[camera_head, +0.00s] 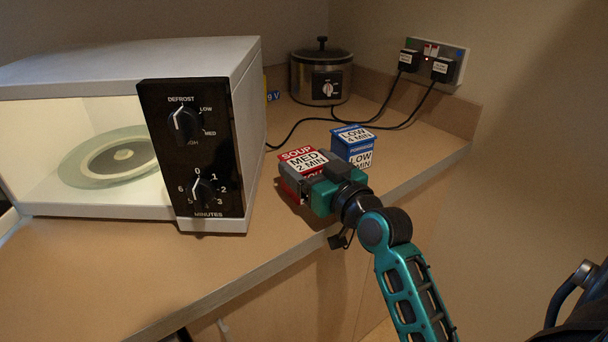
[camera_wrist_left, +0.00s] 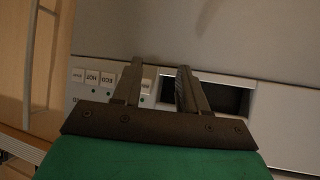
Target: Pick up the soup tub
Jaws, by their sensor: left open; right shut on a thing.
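The soup tub (camera_head: 303,157) is a red and white box labelled "SOUP MED 2 MIN", on the counter right of the microwave in the head view. My right gripper (camera_head: 302,183) is shut on the soup tub from its front right side, and its fingers hide part of the tub's lower front. I cannot tell whether the tub touches the counter. My left gripper (camera_wrist_left: 158,88) is open and empty in the left wrist view, in front of a pale panel with labelled buttons.
A blue tub (camera_head: 354,144) labelled "LOW 4 MIN" stands close behind the soup tub. The microwave (camera_head: 240,100) is open and lit at left, with a plate (camera_head: 112,160) inside. A slow cooker (camera_head: 320,75) and cables stand at the back. The counter front is clear.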

